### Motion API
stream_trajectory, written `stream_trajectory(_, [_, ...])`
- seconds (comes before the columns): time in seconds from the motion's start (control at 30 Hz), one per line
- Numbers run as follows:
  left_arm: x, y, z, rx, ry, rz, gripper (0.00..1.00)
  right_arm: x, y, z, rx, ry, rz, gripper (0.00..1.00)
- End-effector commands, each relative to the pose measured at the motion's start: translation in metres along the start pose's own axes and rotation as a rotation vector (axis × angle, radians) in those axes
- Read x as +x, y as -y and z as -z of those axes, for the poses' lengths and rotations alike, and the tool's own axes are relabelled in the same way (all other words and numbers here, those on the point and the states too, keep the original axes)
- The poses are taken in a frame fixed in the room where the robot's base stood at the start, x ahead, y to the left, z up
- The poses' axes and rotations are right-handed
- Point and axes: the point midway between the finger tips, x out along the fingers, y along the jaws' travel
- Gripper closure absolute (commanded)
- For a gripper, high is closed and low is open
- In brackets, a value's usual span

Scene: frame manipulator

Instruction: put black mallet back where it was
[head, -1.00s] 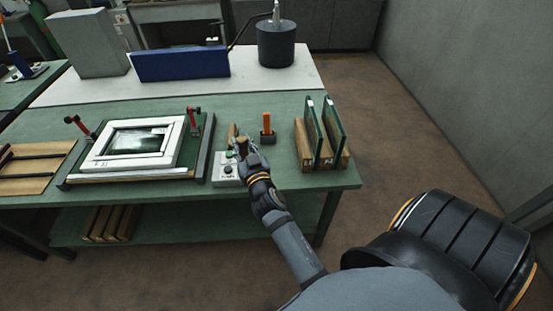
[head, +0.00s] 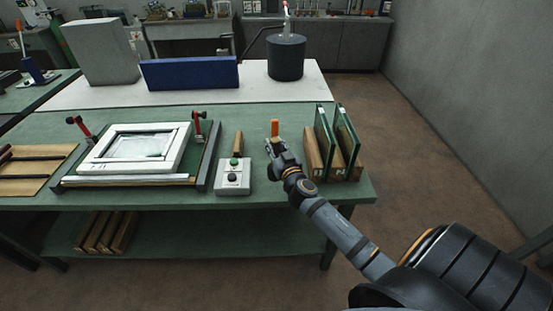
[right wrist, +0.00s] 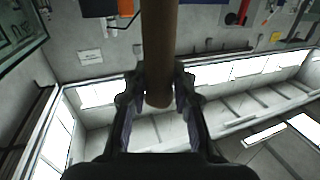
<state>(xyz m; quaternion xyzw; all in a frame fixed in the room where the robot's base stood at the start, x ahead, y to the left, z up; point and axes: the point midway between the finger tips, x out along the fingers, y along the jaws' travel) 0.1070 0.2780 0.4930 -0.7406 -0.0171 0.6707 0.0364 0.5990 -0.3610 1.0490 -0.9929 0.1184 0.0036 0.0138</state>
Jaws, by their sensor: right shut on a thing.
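I take this handle to be the black mallet's; no black head shows in either view. My left gripper is not in view.
A grey button box (head: 233,178) with a wooden piece (head: 238,143) behind it is left of my gripper. Glass panes in a wooden rack (head: 312,155) stand close on the right. A white frame (head: 105,165) lies in a fixture further left.

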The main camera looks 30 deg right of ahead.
Motion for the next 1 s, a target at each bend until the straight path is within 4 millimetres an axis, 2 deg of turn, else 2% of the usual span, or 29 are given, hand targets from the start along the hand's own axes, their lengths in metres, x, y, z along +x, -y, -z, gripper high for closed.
stream_trajectory(0.23, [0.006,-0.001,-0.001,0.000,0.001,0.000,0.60,0.003,-0.004,-0.005,-0.001,-0.003,0.001,1.00])
stream_trajectory(0.5, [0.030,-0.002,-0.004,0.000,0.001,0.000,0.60,0.006,-0.009,-0.040,0.000,-0.001,0.000,1.00])
stream_trajectory(0.77, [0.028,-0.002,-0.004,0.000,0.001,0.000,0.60,0.006,-0.008,-0.039,0.000,-0.002,0.001,1.00])
stream_trajectory(0.9, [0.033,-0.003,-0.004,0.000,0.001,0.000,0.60,0.006,-0.008,-0.043,0.000,-0.002,0.001,1.00])
stream_trajectory(0.93, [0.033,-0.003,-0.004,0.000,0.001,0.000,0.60,0.006,-0.009,-0.044,0.000,0.000,0.000,0.73])
stream_trajectory(1.0, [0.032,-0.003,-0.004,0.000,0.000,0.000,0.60,0.006,-0.009,-0.042,0.000,0.000,0.000,0.64])
